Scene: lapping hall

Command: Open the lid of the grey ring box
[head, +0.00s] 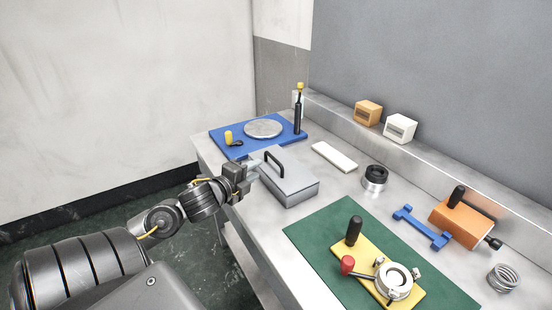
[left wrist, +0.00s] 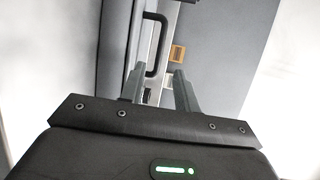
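The grey ring box (head: 291,189) stands on the bench with its flat lid (head: 296,175) down. A black bar handle (head: 274,160) rises from the lid. My left gripper (head: 253,172) is at the box's left side, close to the handle. In the left wrist view my left gripper (left wrist: 160,72) has its two fingers apart with nothing held between them. The black handle (left wrist: 157,45) shows just beyond the fingertips there. I cannot tell whether a finger touches the box. My right gripper is not in view.
A blue board (head: 225,145) with a metal disc (head: 263,128) lies behind the box. A white block (head: 334,157) and a dark-topped metal ring (head: 375,179) are to its right. A green mat (head: 325,237) with a yellow fixture (head: 367,282) lies in front.

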